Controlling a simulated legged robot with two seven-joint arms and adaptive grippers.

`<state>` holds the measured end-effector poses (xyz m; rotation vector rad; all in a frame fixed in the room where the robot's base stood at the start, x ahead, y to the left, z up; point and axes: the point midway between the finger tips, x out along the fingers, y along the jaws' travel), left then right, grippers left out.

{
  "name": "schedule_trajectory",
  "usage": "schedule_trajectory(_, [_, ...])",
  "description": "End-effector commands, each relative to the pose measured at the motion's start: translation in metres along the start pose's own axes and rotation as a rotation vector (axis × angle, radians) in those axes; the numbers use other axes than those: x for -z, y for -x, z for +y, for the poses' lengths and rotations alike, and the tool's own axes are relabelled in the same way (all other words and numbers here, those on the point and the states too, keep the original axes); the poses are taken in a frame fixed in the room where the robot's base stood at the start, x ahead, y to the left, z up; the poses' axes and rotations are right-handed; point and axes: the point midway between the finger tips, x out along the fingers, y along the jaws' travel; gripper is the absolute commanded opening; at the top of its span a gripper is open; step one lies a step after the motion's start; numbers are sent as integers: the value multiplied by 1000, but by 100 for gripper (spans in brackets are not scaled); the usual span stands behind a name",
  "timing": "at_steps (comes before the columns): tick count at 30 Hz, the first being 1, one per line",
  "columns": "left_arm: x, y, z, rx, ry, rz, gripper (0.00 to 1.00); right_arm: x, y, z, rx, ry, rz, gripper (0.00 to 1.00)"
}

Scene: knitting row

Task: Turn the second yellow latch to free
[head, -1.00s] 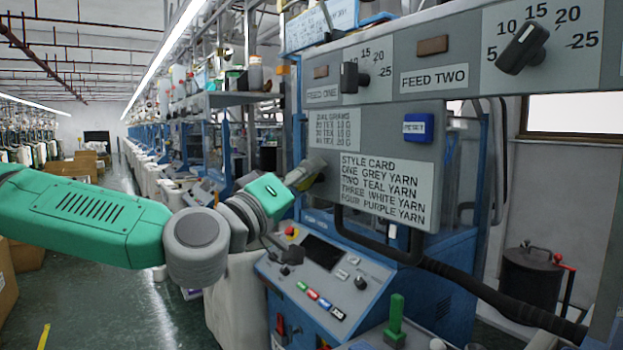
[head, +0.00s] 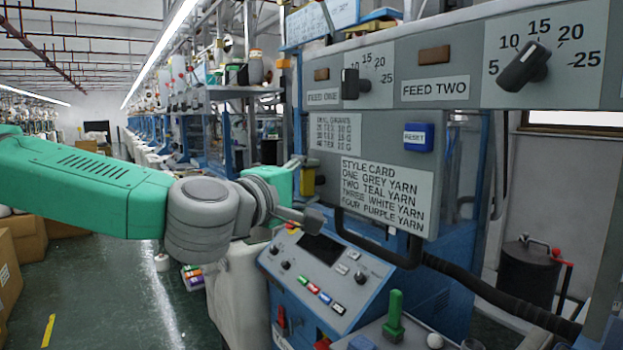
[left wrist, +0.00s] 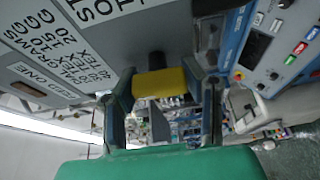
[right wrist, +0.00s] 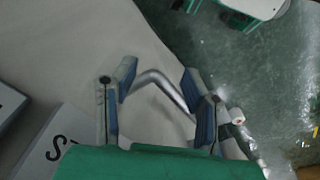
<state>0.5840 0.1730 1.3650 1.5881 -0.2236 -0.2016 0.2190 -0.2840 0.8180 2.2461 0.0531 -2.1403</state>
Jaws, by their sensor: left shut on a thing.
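One yellow latch (head: 307,182) shows upright at the left edge of the grey panel (head: 385,135). In the left wrist view the yellow latch (left wrist: 160,83) lies across between the fingers, on a dark stem. My left gripper (head: 305,190) is at the panel edge, one finger above the latch and one below. It is shut on the latch, which spans the gap between its fingers in the wrist view. My right gripper (right wrist: 158,98) shows only in the right wrist view, with its fingers apart. A bent grey rod (right wrist: 165,88) shows between them; I cannot tell its distance.
A sloped control console (head: 325,270) with coloured buttons stands below the panel. A thick black hose (head: 480,285) runs right. Cardboard boxes (head: 40,240) stand at left beside the open aisle.

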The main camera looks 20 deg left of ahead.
Motion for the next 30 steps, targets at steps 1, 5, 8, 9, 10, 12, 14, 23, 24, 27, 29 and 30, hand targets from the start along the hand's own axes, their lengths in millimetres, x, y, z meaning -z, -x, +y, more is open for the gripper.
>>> schedule_trajectory(1, [0,1,-5,15,12,0,9,0,1,0,0,0,0,40])
schedule_trajectory(5, [0,0,-5,25,34,0,9,0,2,0,0,0,0,40])
schedule_trajectory(8, [0,0,-6,29,43,0,9,0,2,0,0,0,0,40])
schedule_trajectory(9, [0,0,-6,29,44,0,9,0,2,0,0,0,0,40])
schedule_trajectory(10, [0,0,-6,30,45,0,9,0,2,0,0,0,0,40])
schedule_trajectory(12, [0,0,-6,30,45,0,9,0,2,0,0,0,0,40])
schedule_trajectory(14, [0,0,-6,30,45,0,9,0,2,0,0,0,0,40])
schedule_trajectory(23, [0,0,-5,27,44,0,60,0,2,0,0,0,0,40])
schedule_trajectory(24, [0,0,-4,26,44,0,60,0,2,0,0,0,0,40])
schedule_trajectory(27, [-1,-1,-3,24,42,0,60,0,2,0,0,0,0,40])
schedule_trajectory(29, [-1,-1,-3,23,42,0,60,0,2,0,0,0,0,40])
schedule_trajectory(30, [-1,-1,-3,23,42,0,60,0,2,0,0,0,1,40])
